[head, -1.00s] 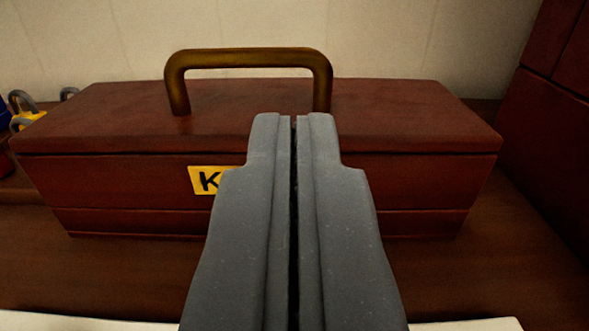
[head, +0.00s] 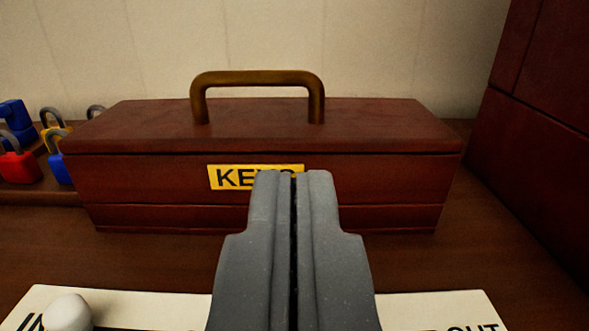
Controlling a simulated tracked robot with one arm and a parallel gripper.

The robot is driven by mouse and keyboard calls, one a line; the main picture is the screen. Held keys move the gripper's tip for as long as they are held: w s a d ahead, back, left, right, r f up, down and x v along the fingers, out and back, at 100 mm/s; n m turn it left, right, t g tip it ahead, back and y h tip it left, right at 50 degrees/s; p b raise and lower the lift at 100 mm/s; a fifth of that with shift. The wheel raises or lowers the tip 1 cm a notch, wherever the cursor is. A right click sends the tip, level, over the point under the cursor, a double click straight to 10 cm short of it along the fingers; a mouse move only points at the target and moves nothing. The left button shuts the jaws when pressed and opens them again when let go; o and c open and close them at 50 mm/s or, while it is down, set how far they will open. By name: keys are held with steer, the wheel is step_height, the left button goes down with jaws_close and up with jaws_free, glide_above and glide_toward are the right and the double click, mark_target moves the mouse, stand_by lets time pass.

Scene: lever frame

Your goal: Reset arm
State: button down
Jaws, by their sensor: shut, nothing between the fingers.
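My gripper (head: 293,178) is in the lower middle of the head view, its two grey fingers side by side and shut with nothing between them. The fingertips overlap the lower part of a yellow label on the front of a dark red box (head: 150,178). The label (head: 232,177) starts with "KE"; the rest is partly hidden by the fingertips. The box has a closed lid and a brown handle (head: 258,78) on top. I cannot tell whether the fingertips touch the box.
Red (head: 20,167) and blue (head: 60,170) padlocks, among several, stand at the left. A white sign plate (head: 150,303) lies in front, partly hidden by my gripper, with a pale round knob (head: 68,313) at its left. A dark red panelled wall (head: 535,150) bounds the right. Wooden surface lies between.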

steer(key=s+r+g+p, duration=0.1)
steer(key=s+r+p, duration=0.3)
steer(key=r, duration=1)
steer(key=s+d+r+g+p, duration=0.1)
steer(key=s+r+p, duration=0.3)
steer(key=r, duration=1.1)
steer(key=s+r+g+h+p, duration=0.1)
steer(key=s+r+p, duration=0.3)
steer(key=r, duration=1)
steer(key=shift+s+d+r+m+p, duration=0.2)
steer(key=shift+s+d+m+p, duration=0.2)
steer(key=shift+s, duration=0.35)
